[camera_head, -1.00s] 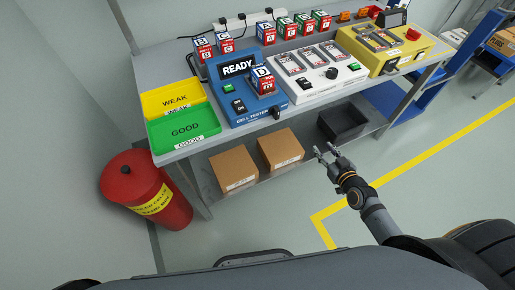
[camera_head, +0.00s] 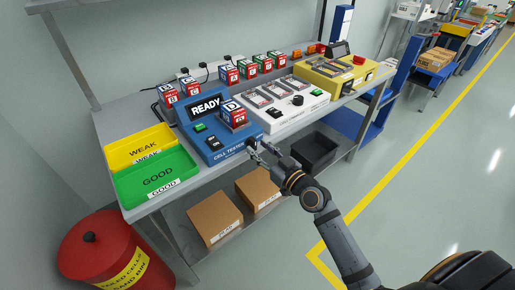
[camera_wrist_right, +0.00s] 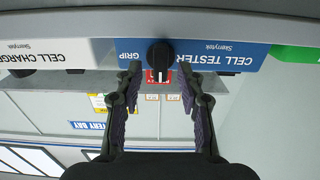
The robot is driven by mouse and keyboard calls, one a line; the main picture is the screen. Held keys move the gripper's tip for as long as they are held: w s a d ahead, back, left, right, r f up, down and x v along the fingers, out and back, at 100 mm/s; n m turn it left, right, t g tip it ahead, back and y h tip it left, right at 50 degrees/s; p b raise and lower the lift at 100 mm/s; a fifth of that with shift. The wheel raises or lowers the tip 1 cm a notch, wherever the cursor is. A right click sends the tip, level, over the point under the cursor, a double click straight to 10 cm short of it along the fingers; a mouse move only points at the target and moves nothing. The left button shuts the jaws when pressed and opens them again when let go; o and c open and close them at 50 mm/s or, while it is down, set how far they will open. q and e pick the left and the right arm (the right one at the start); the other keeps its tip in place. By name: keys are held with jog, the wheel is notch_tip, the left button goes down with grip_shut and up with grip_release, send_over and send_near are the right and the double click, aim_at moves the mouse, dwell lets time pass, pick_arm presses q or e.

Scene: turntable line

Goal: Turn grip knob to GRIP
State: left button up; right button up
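The blue cell tester (camera_head: 213,148) stands on the bench with its screen reading READY and a cell marked D (camera_head: 233,117) seated on it. The knob's white mark points toward the red label. My right gripper (camera_head: 262,150) is at the tester's front edge. In the wrist view its fingers (camera_wrist_right: 160,72) are open, one either side of the knob's line, with nothing between them. Contact cannot be told. My left gripper is out of view.
A white charger (camera_head: 290,112) and a yellow unit (camera_head: 335,83) stand right of the tester. Green (camera_head: 155,180) and yellow (camera_head: 137,150) trays are to its left. Boxes (camera_head: 216,218) and a dark bin (camera_head: 315,152) sit on the lower shelf. A red bin (camera_head: 105,255) is on the floor.

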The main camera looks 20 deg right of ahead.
jog(key=shift+x, duration=0.8)
jog(key=shift+a, duration=0.1)
grip_shut()
